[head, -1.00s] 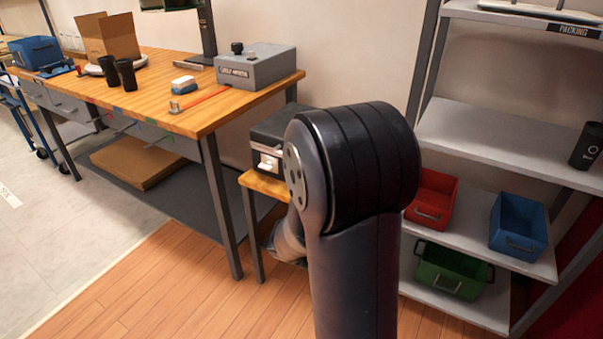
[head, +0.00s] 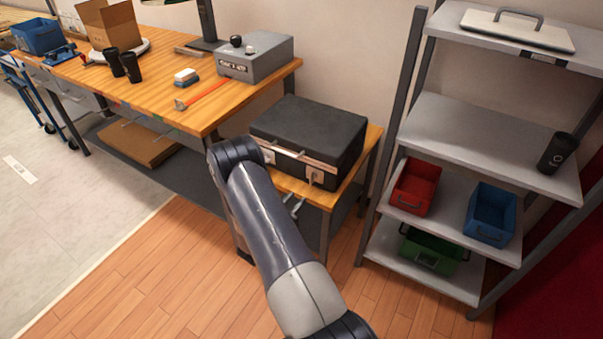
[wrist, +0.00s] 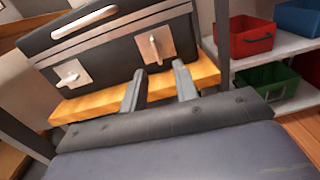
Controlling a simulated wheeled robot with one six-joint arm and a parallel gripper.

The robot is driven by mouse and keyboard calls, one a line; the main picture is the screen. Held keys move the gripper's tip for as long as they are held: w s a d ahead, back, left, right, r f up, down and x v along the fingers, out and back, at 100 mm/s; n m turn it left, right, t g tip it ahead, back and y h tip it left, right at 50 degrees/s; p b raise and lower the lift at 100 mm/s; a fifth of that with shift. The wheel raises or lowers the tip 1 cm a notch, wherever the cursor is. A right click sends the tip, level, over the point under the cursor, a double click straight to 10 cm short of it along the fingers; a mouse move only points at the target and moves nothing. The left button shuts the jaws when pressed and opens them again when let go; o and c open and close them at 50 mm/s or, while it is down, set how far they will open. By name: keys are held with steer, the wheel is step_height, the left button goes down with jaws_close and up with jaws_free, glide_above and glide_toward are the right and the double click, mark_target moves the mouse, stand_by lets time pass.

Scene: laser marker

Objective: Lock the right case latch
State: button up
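A black case (head: 310,132) lies closed on a small wooden side table (head: 357,165). The left latch (wrist: 71,74) has a small lever lying slanted. Whether either is locked I cannot tell. My gripper (wrist: 160,82) is open and empty, just in front of and below the right latch, apart from it. In the head view my gripper (head: 294,207) is small, beside the table front.
A workbench (head: 150,75) with a grey marker box (head: 255,60) stands behind to the left. A shelf unit (head: 480,140) with red (head: 415,187), blue (head: 490,212) and green (head: 432,250) bins stands to the right. The wooden floor in front is clear.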

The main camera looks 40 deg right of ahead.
mark_target(310, 180)
steer(key=shift+n+t, duration=0.3)
steer(key=x, duration=0.3)
steer(key=p+x, duration=0.1)
steer(key=x, duration=0.6)
steer(key=shift+w+d+f+p, duration=0.2)
steer(key=shift+w+f+p, duration=0.1)
steer(key=shift+w, duration=0.1)
jaws_close()
